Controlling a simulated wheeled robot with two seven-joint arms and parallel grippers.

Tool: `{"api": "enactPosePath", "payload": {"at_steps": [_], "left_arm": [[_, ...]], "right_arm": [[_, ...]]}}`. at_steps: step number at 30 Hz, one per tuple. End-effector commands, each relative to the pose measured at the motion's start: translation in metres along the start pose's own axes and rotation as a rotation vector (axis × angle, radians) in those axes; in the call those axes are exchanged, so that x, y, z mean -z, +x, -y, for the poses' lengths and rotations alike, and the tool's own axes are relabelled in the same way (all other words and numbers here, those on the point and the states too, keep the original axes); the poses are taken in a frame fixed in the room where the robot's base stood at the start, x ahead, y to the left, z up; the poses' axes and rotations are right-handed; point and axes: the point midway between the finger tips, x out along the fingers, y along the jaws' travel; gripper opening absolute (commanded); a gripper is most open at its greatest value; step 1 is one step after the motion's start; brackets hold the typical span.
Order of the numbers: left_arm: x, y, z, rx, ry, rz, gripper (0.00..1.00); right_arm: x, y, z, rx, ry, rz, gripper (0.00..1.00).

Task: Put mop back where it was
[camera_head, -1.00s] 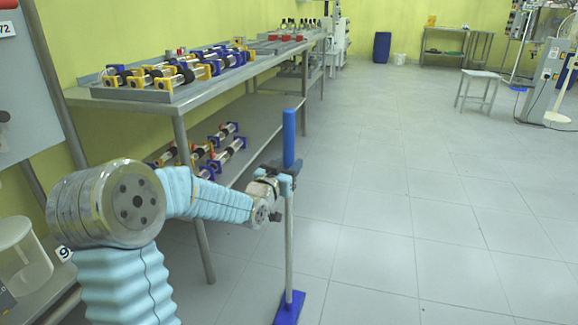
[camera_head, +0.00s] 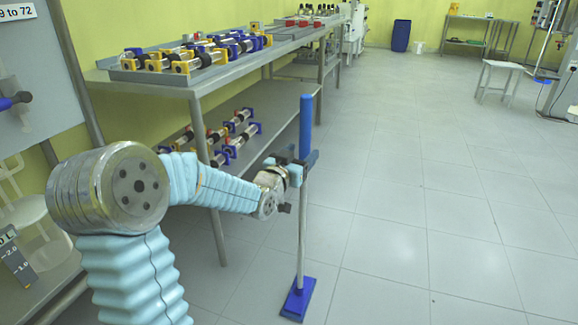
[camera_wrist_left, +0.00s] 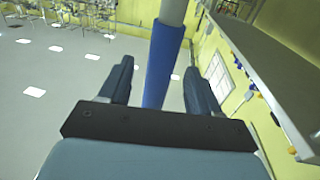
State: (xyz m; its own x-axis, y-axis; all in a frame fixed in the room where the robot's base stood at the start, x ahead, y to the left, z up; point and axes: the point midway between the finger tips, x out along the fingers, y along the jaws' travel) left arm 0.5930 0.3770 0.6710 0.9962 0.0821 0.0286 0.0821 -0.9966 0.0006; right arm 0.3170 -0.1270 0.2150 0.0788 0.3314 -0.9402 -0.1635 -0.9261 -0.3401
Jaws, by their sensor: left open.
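The mop stands upright on or just above the floor, with a blue grip (camera_head: 306,125) at the top, a thin grey pole (camera_head: 302,225) and a flat blue head (camera_head: 298,299). My left gripper (camera_head: 309,160) is at the lower end of the blue grip. In the left wrist view, the blue grip (camera_wrist_left: 160,72) passes between the two dark fingers of my left gripper (camera_wrist_left: 160,80). The fingers are open, with a visible gap on each side of the grip. My right gripper is in neither current view.
A metal bench (camera_head: 222,72) with a lower shelf (camera_head: 262,143) runs along the left wall and carries several reactor parts. A blue barrel (camera_head: 401,35), a white bucket (camera_head: 420,47) and a stool (camera_head: 500,75) stand farther back. The tiled floor (camera_head: 420,190) at the right is clear.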

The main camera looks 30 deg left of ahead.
Motion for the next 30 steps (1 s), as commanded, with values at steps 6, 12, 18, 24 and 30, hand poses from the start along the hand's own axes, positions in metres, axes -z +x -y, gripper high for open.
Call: {"api": "enactPosePath", "payload": {"at_steps": [6,12,18,24,30], "left_arm": [[0.000,-0.054,0.000,0.001,0.000,-0.001,0.63],[0.000,-0.086,0.000,0.000,0.001,-0.001,0.63],[-0.001,-0.095,0.000,0.000,-0.001,0.000,0.63],[-0.068,-0.082,-0.024,-0.034,-0.066,0.168,0.63],[-0.260,-0.108,-0.107,-0.117,-0.226,0.697,0.63]], "right_arm": [[0.000,0.005,-0.001,0.001,0.000,0.001,0.49],[-0.001,0.006,-0.002,0.002,0.000,0.002,0.49],[-0.001,0.006,-0.002,0.002,0.000,0.002,0.49],[-0.001,0.007,-0.002,0.002,0.000,0.002,0.49],[-0.001,0.006,-0.002,0.002,0.000,0.002,0.49]]}}
